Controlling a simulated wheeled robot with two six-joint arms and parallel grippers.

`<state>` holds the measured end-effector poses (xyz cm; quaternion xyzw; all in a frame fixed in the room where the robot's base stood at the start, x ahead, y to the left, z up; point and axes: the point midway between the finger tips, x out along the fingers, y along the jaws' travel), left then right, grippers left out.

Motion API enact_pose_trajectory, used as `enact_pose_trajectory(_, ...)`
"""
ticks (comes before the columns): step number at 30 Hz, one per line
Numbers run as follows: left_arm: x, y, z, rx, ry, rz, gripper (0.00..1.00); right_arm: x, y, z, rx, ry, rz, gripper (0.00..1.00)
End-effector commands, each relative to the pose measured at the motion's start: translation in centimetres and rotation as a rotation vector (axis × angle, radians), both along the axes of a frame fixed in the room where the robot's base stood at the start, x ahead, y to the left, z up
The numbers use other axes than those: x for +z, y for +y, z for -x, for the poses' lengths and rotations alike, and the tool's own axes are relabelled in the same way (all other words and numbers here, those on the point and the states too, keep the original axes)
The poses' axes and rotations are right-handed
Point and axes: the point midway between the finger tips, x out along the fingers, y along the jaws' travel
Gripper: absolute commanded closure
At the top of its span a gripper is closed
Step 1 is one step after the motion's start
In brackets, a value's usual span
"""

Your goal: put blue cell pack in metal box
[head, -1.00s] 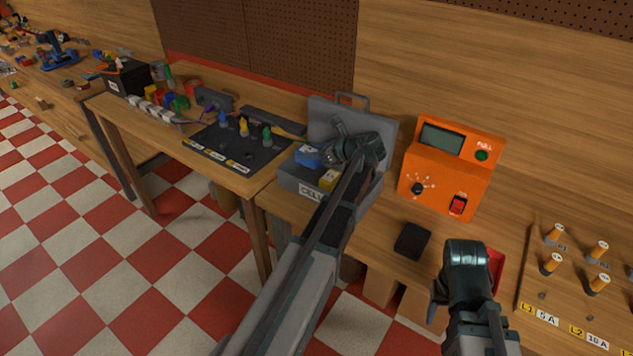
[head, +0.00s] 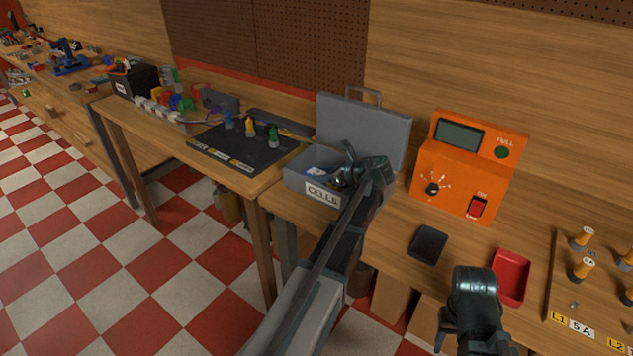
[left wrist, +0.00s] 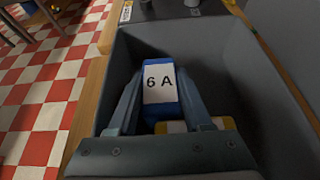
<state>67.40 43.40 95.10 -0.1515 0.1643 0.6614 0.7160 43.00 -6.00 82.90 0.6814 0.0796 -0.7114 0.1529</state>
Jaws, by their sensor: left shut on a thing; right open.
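The metal box (head: 296,182) is grey with a CELLS label on its front, and its lid (head: 362,128) stands open behind it. My left gripper (head: 338,175) is down inside the box and shut on the blue cell pack (head: 317,172). In the left wrist view the blue cell pack (left wrist: 160,108) has a white 6 A label and sits between the fingers, within the box walls. Whether it touches the floor is hard to tell. A yellow pack (left wrist: 172,127) lies in the box, partly hidden by my gripper. My right gripper (head: 452,322) is open and empty over the front edge.
An orange tester (head: 460,185) stands right of the box. A black tray (head: 428,245) and a red tray (head: 511,277) lie in front of it. A dark board (head: 225,155) with coloured pegs is left of the box. Posts stand at the far right.

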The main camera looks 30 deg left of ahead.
Motion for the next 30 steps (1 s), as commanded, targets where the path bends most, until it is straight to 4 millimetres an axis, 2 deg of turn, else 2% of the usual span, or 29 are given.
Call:
enact_pose_trajectory(11, -0.4, 0.0, 0.0, 0.000, 0.000, -0.001, 1.00, -0.5, 0.0, 0.0, 0.000, 0.000, 0.000, 0.50)
enact_pose_trajectory(12, -0.4, 0.0, 0.0, 0.000, 0.000, 0.000, 0.47, -0.4, 0.0, 0.0, 0.000, 0.000, 0.000, 0.50)
enact_pose_trajectory(16, -0.3, 0.0, 0.0, 0.000, 0.000, 0.000, 0.23, -0.3, 0.0, 0.0, 0.000, 0.000, 0.000, 0.50)
enact_pose_trajectory(17, -0.3, 0.0, 0.0, 0.000, 0.000, 0.000, 0.20, -0.3, 0.0, 0.0, 0.000, 0.000, 0.000, 0.50)
enact_pose_trajectory(28, 0.3, 0.0, 0.0, 0.000, 0.000, 0.000, 0.20, 0.3, 0.0, 0.0, 0.000, 0.000, 0.000, 0.50)
enact_pose_trajectory(30, 0.8, -1.0, 0.1, -0.001, 0.000, 0.000, 0.20, 0.8, 0.0, 0.0, 0.000, 0.000, 0.000, 0.50)
